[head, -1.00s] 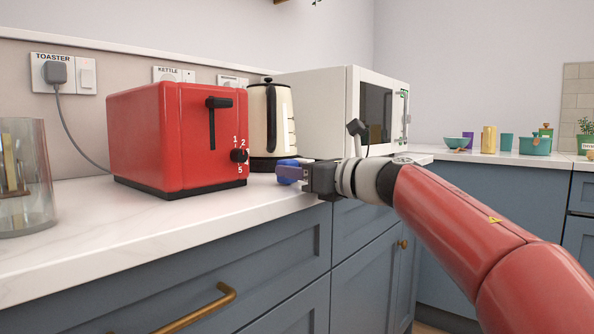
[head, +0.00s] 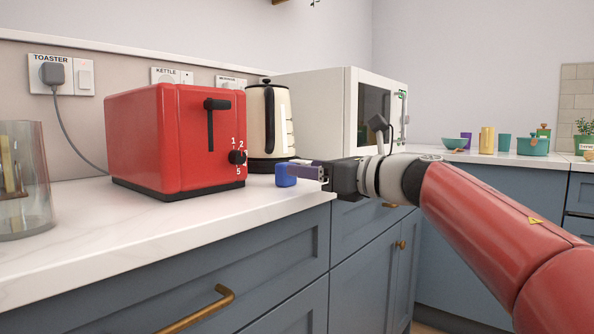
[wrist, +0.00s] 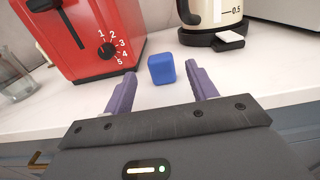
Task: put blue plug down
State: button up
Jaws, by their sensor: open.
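The blue plug (head: 286,174) is a small blue block on the white counter, right of the red toaster. In the wrist view the blue plug (wrist: 161,68) stands on the counter just beyond my fingertips, centred between them. My gripper (head: 300,173) reaches in from the right, just above the counter edge. In the wrist view my gripper (wrist: 158,84) has its two purple fingers spread wide, with nothing between them. The plug looks clear of both fingers.
The red toaster (head: 175,140) stands close on the left. A cream kettle (head: 268,125) is behind the plug, with a white microwave (head: 330,105) beyond. A glass jar (head: 22,180) is at far left. The counter (head: 150,215) is clear in front of the toaster.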

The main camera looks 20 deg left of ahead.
jog(key=v, duration=0.7)
jog(key=shift+d, duration=0.4)
jog(key=shift+s, duration=0.1)
